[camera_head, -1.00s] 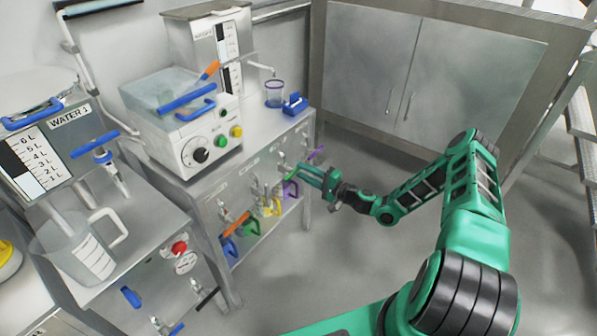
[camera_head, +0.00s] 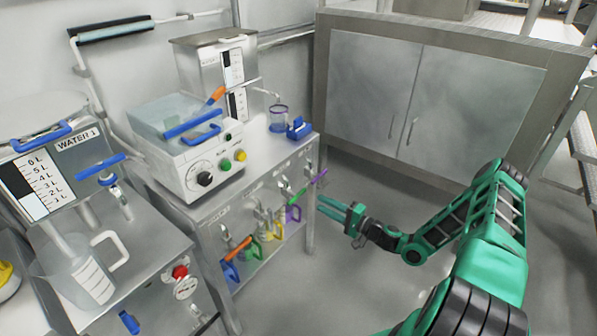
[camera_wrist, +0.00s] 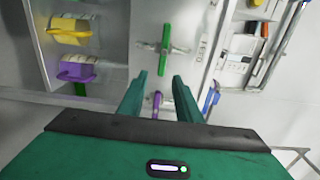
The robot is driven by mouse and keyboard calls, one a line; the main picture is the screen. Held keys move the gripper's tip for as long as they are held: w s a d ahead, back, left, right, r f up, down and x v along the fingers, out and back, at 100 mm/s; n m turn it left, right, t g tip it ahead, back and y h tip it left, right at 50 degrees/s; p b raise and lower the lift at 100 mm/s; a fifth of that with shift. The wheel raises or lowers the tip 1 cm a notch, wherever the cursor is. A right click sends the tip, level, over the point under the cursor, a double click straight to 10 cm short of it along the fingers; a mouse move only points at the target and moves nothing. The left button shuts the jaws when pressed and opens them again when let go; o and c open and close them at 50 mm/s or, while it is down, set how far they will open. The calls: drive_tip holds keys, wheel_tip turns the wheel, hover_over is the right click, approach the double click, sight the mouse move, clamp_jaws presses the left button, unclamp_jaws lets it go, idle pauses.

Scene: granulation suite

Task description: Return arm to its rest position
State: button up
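My green arm reaches in from the lower right of the head view. My gripper (camera_head: 322,205) is in free air just right of the bench with the coloured valves, its fingers pointing left toward it. In the wrist view the two fingers (camera_wrist: 156,82) stand apart with a clear gap and nothing held between them. A green-handled valve (camera_wrist: 165,45) shows beyond the fingertips, and a purple handle (camera_wrist: 157,100) shows in the gap.
The steel bench (camera_head: 311,215) carries a white machine (camera_head: 190,150), a small beaker (camera_head: 278,118) and a blue block (camera_head: 299,128). Blue, green, yellow and purple handles line its front. A steel cabinet (camera_head: 425,95) stands behind. The floor (camera_head: 340,290) around my gripper is clear.

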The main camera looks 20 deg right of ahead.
drive_tip(key=s+a+r+n+g+y, duration=0.1)
drive_tip(key=s+a+r+n+g, duration=0.25)
drive_tip(key=n+g, duration=0.3)
drive_tip(key=s+d+r+n+g+h, duration=0.1)
drive_tip(key=s+d+r+g+h, duration=0.35)
drive_tip(key=s+r, duration=0.6)
drive_tip(key=s+d+r+n+g+h, duration=0.1)
drive_tip(key=s+d+r+g+h, duration=0.4)
drive_tip(key=s+r, duration=0.55)
drive_tip(key=s+d+r+m+h, duration=0.1)
drive_tip(key=s+r, duration=0.3)
drive_tip(key=s, duration=0.5)
drive_tip(key=s+d+r+m+t+h, duration=0.1)
drive_tip(key=s+r+m, duration=0.2)
drive_tip(key=s, duration=0.6)
drive_tip(key=shift+s+r, duration=0.15)
drive_tip(key=shift+r, duration=0.5)
